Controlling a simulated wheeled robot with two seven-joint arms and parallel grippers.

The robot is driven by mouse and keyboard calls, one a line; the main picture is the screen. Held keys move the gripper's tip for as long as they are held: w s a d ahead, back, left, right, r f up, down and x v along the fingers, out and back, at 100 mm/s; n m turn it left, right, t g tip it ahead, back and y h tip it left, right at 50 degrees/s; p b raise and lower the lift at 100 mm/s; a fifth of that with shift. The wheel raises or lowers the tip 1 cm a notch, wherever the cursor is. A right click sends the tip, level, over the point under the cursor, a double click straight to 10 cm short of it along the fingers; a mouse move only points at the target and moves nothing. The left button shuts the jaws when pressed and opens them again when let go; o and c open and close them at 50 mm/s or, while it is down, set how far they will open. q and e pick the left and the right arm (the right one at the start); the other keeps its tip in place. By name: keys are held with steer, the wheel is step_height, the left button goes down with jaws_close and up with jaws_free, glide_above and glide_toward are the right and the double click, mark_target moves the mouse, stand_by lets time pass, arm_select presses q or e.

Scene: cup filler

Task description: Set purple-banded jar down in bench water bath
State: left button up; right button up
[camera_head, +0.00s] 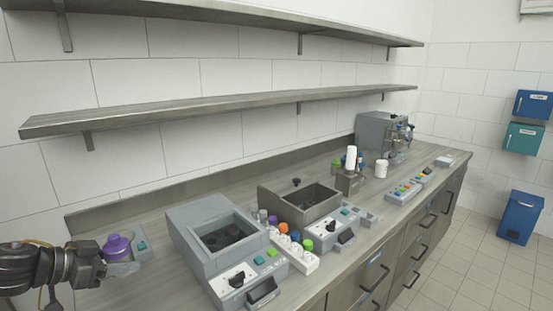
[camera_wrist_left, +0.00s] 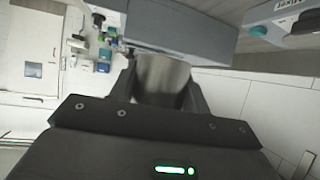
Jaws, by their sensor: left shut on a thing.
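My left gripper (camera_head: 103,264) is at the lower left of the head view, shut on the purple-banded jar (camera_head: 117,246), whose purple top and band show. In the left wrist view a plain grey rounded body (camera_wrist_left: 162,76) sits between my left gripper's fingers (camera_wrist_left: 160,88); no purple shows there. The jar is left of and apart from a grey box with a square open well (camera_head: 182,222) and dark round shapes inside. Behind that box is a steel open-topped basin (camera_head: 268,203) with a control panel. I cannot read which of the two is the bench water bath. My right gripper is out of view.
A small pale device with a teal button (camera_head: 142,245) is right beside the jar. A white rack with coloured caps (camera_head: 308,262) stands between the two wells. A grey machine (camera_head: 375,133) is at the far end. A shelf (camera_head: 220,105) runs above the bench.

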arm_select(q)
steer(key=s+d+f+m, duration=0.1)
steer(key=s+d+f, duration=0.2)
steer(key=d, duration=0.1)
steer(key=s+d+f+m+g+h, duration=0.1)
steer(key=s+d+f, duration=0.2)
steer(key=d, duration=0.1)
steer(key=s+d+f+g+h, duration=0.1)
steer(key=s+d+f, duration=0.2)
steer(key=d, duration=0.1)
steer(key=shift+s+d+m, duration=0.15)
steer(key=shift+d+m, duration=0.25)
steer(key=shift+s+f, duration=0.1)
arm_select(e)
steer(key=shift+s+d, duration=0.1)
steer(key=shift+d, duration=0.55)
